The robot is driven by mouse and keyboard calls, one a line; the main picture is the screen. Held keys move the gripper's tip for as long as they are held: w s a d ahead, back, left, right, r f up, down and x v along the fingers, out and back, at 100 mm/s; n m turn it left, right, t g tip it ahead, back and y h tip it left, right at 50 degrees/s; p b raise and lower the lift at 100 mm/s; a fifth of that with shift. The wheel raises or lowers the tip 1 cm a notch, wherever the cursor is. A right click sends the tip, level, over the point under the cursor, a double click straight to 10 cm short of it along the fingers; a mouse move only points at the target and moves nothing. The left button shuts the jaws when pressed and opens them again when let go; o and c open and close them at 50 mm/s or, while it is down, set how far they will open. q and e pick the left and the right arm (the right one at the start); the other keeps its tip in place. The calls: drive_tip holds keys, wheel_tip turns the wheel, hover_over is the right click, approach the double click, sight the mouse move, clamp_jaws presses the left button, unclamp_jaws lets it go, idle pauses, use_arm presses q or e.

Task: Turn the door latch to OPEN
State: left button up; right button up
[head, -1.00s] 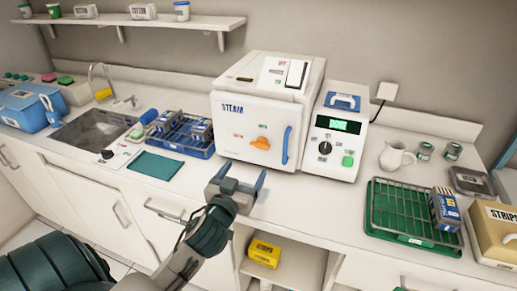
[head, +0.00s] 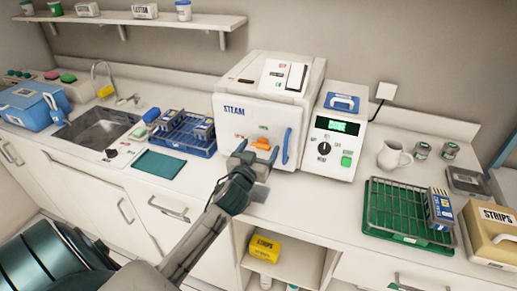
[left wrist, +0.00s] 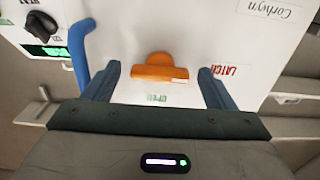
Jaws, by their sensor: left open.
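The white steam sterilizer (head: 245,120) stands on the counter, its front door shut. The orange door latch (head: 262,144) is on the door, and it also shows in the left wrist view (left wrist: 160,69) as a rounded knob with a bar lying roughly level. A red LATCH label and a green label sit near it. The blue door handle (head: 286,146) is to the latch's right in the head view. My left gripper (head: 258,154) is open in front of the door; in the left wrist view its fingers stand on either side of the latch, apart from it. My right gripper is not in view.
A control unit (head: 337,135) with a green display stands right of the sterilizer. A blue rack (head: 186,135) and teal cloth (head: 159,164) lie to the left. A green tray with wire rack (head: 408,212) is at right. The counter's front edge runs below my left arm.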

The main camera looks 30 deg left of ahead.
use_arm(q)
drive_tip(key=c, duration=1)
drive_tip(key=shift+m, duration=0.3)
drive_tip(key=m+p, duration=0.2)
drive_tip(key=m, duration=0.1)
drive_tip(key=shift+r+m, duration=0.15)
drive_tip(key=shift+m, duration=0.15)
drive_tip(key=m+p, duration=0.3)
drive_tip(key=m, duration=0.2)
drive_tip(key=m+p, duration=0.2)
drive_tip(key=m, duration=0.3)
drive_tip(key=shift+m, duration=0.3)
drive_tip(key=shift+m+p, duration=0.9)
drive_tip(key=shift+m, duration=0.6)
drive_tip(key=shift+f, duration=0.2)
